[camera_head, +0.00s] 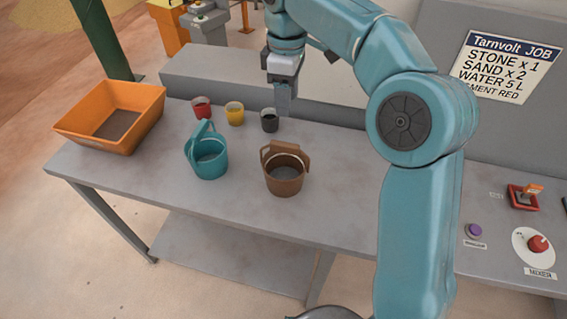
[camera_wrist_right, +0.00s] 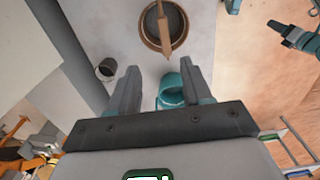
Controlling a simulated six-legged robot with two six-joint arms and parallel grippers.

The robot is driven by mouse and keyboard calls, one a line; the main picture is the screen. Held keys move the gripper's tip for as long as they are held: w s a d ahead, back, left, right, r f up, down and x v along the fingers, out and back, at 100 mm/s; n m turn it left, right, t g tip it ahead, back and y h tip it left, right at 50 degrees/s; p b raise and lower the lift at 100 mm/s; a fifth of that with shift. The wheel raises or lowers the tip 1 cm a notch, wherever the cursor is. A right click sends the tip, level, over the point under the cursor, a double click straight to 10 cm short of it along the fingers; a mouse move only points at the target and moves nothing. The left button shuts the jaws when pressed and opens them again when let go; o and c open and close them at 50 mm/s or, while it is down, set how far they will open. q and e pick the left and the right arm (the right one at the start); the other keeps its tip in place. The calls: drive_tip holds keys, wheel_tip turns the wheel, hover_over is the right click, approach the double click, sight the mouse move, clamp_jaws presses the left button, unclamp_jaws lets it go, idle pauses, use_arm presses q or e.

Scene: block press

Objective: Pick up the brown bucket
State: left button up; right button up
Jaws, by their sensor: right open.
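The brown bucket (camera_head: 285,180) stands upright on the grey table in the head view, its handle raised over its rim. It looks dark grey inside. In the right wrist view the brown bucket (camera_wrist_right: 148,33) is seen from above at the top, beyond the fingertips, with its handle across it. My right gripper (camera_head: 284,104) is above the table, behind the brown bucket and apart from it. In the right wrist view my right gripper (camera_wrist_right: 160,70) has its two fingers spread with nothing held between them. My left gripper does not show clearly in either view.
A teal bucket (camera_head: 207,165) stands left of the brown one. Red (camera_head: 202,112), yellow (camera_head: 235,117) and black (camera_head: 269,125) cups stand behind. An orange tray (camera_head: 80,122) is at the left end. Mixer controls (camera_head: 535,245) are at right. The table front is clear.

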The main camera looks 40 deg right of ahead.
drive_tip(key=b, duration=0.1)
hover_over(285, 144)
drive_tip(key=f, duration=0.5)
drive_tip(key=shift+s+f, duration=0.3)
drive_tip(key=shift+s, duration=0.05)
drive_tip(key=f, duration=0.4)
drive_tip(key=shift+w+d+f, duration=0.1)
drive_tip(key=shift+w+f, duration=0.05)
drive_tip(key=shift+w, duration=0.2)
drive_tip(key=shift+s+a+f, duration=0.2)
drive_tip(key=shift+s+f, duration=0.05)
drive_tip(key=shift+f, duration=0.1)
drive_tip(key=f, duration=0.4)
drive_tip(key=shift+w+d+f, duration=0.1)
drive_tip(key=shift+w+f, duration=0.25)
drive_tip(key=shift+w, duration=0.05)
drive_tip(key=shift+s+r, duration=0.1)
drive_tip(key=shift+s, duration=0.1)
drive_tip(key=shift+w, duration=0.15)
drive_tip(key=c, duration=0.7)
clamp_jaws()
